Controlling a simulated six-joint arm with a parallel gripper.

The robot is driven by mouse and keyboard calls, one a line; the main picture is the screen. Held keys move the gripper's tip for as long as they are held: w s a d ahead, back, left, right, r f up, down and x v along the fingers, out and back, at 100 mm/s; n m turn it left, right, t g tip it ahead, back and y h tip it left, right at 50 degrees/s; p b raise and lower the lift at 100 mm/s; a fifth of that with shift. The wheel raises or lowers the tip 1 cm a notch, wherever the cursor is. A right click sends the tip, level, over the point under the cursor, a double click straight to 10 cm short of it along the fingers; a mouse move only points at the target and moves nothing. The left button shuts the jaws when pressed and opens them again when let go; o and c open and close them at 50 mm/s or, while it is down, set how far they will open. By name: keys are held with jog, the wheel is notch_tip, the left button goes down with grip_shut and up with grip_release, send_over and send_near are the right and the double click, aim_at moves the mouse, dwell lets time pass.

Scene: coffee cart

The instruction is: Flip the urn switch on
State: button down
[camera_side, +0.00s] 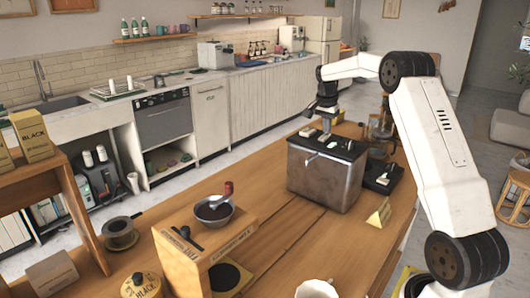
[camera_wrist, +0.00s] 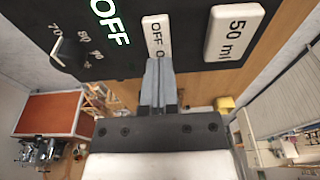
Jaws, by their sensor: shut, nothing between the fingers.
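The urn (camera_side: 325,180) is a metal box with a black top, standing on the wooden counter. In the wrist view its black panel (camera_wrist: 195,62) fills the top, with a lit green "OFF" display (camera_wrist: 110,22), a dial (camera_wrist: 65,55) marked with numbers, a white switch (camera_wrist: 157,28) lettered "OFF", and a white "50 ml" button (camera_wrist: 234,32). My gripper (camera_wrist: 158,62) is shut and empty, its tips at the near edge of the switch. I cannot tell whether they touch it. In the side view my gripper (camera_side: 326,128) is just above the urn's top, its tips hard to make out.
A black device (camera_side: 383,178) and glassware (camera_side: 381,125) stand right of and behind the urn. Bare counter (camera_side: 285,245) lies between.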

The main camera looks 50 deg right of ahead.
jog(key=shift+f, duration=0.3)
jog(key=shift+d+f, duration=0.1)
jog(key=shift+d+f+y, duration=0.15)
jog(key=shift+f+y, duration=0.15)
jog(key=shift+y, duration=0.2)
jog(key=shift+a, duration=1)
jog(key=shift+r, duration=0.2)
notch_tip(320, 180, up, 14)
jog(key=a, duration=0.2)
dwell(0.5)
